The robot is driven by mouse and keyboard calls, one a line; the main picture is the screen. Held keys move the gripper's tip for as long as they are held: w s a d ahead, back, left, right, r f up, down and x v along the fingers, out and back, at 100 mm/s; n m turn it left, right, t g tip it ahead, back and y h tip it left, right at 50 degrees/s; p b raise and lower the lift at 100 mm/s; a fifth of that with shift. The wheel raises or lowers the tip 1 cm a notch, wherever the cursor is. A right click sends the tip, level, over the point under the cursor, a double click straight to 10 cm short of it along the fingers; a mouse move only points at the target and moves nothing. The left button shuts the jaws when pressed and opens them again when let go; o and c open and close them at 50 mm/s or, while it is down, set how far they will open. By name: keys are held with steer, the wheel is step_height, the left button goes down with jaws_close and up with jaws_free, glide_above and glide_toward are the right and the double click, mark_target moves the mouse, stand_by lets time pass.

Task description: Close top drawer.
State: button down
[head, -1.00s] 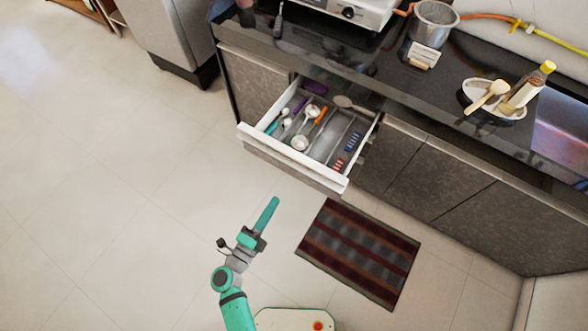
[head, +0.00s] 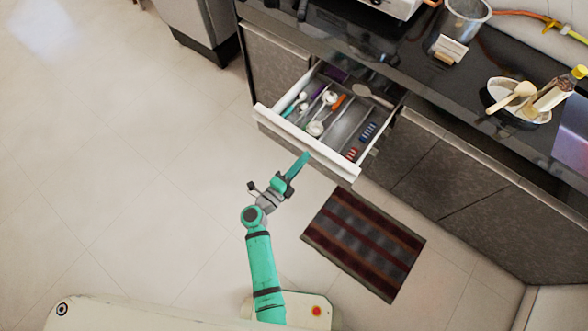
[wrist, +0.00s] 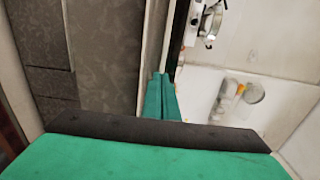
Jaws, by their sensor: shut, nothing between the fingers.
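The top drawer (head: 308,145) is pulled out from the counter in the head view, its front standing well clear of the cabinet. Its light tray holds spoons and other utensils. My gripper (head: 304,157) has its green fingers together and empty, pointing at the outer face of the drawer front, close to its lower edge right of the middle. I cannot tell whether the tips touch it. In the wrist view my closed fingers (wrist: 160,95) stand beside grey patterned panels.
The dark countertop (head: 410,85) carries a stove (head: 395,5), a metal pot (head: 462,20) and a dish with a bottle (head: 555,95). Closed cabinet doors (head: 440,180) lie to the right. A striped mat (head: 363,243) is on the floor below. The floor to the left is clear.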

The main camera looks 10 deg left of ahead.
steer(key=shift+x, duration=1.15)
